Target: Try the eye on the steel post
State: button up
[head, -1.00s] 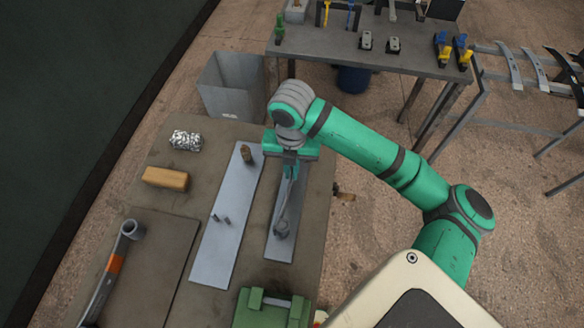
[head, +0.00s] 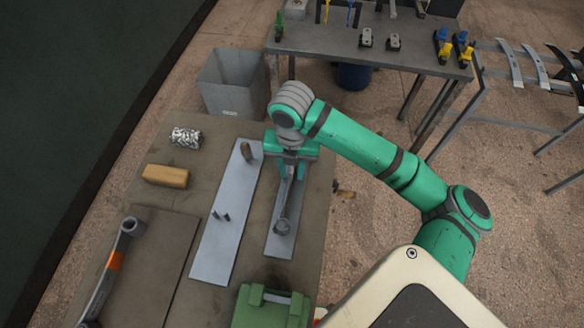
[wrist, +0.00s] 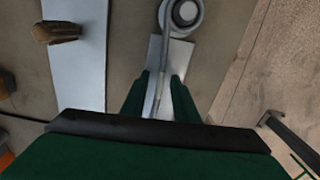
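A grey steel leaf with a rolled eye (head: 282,227) stands at the right-hand steel plate (head: 280,247). In the wrist view the eye (wrist: 185,13) is at the top edge, with a round grey end showing inside its ring; this looks like the steel post, its lower part hidden. The leaf's strip runs back from the eye between my gripper's fingers (head: 291,178). In the wrist view the green fingers (wrist: 161,85) stand apart, with gaps beside the thin strip. My gripper is open around the strip, low over the plate's far end.
A grey bin (head: 232,82) stands beyond.

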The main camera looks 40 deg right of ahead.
aim_at(292, 169)
notch_tip(292, 169, up, 11)
jog(key=shift+f, duration=0.1)
dwell(0.4)
jog(key=shift+w, duration=0.1)
dwell(0.5)
